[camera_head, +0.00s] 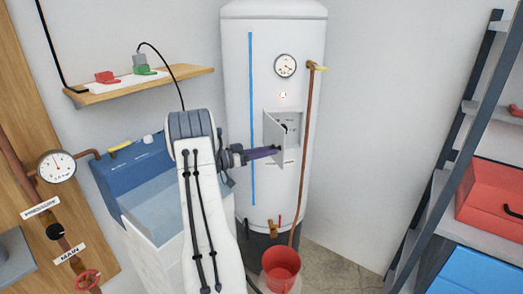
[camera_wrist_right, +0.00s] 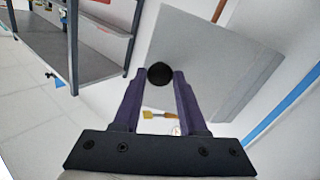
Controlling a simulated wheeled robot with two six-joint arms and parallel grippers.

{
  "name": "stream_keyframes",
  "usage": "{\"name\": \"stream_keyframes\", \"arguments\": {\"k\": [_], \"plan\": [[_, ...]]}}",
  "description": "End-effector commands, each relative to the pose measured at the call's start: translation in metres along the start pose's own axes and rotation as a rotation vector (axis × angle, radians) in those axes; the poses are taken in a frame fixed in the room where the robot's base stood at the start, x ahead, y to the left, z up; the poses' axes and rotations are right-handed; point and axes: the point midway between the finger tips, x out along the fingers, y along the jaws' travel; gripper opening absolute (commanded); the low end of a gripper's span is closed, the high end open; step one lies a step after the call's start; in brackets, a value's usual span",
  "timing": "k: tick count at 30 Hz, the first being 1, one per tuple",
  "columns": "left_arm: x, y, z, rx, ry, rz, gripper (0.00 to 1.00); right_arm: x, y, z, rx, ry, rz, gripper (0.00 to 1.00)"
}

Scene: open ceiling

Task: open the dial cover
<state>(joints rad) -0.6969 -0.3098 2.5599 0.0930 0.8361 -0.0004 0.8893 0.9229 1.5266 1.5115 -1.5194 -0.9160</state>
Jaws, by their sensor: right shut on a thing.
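The dial cover (camera_head: 271,132) is a light grey hinged plate on the front of the white tank (camera_head: 240,80). It stands swung out at an angle from a small grey control panel (camera_head: 292,124), whose face shows partly behind it. In the right wrist view the cover (camera_wrist_right: 215,65) is a broad grey plate with a round black knob (camera_wrist_right: 160,73). My right gripper (camera_head: 278,149) has its purple fingers at the cover; in the wrist view the fingertips (camera_wrist_right: 160,75) are shut on the knob. My left gripper is in neither view.
A copper pipe (camera_head: 307,140) runs down the tank's right side to a red bucket (camera_head: 281,265). A metal rack (camera_head: 455,155) with boxes stands right. Floor between tank and rack is clear.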

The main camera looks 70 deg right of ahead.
Motion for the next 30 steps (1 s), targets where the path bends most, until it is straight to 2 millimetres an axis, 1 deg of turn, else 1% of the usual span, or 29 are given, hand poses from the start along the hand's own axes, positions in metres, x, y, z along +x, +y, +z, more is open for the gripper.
{"name": "stream_keyframes", "arguments": {"k": [6,20,21,22,23,30], "plan": [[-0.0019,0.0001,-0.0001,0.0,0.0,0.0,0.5,0.0004,0.0007,-0.0018,0.003,-0.009,0.055,0.0],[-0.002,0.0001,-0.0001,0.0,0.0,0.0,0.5,-0.0012,0.0001,-0.0029,0.005,-0.009,0.062,0.0],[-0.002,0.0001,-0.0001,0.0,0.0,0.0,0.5,-0.0013,0.0001,-0.0029,0.005,-0.009,0.062,0.53],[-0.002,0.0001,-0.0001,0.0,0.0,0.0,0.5,-0.0015,0.0,-0.0028,0.005,-0.009,0.062,0.64],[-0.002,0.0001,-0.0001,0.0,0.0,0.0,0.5,-0.0017,0.0,-0.0027,0.004,-0.01,0.061,0.72],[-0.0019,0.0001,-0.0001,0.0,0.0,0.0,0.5,-0.0028,-0.0004,-0.0015,0.002,-0.011,0.059,0.72]]}}
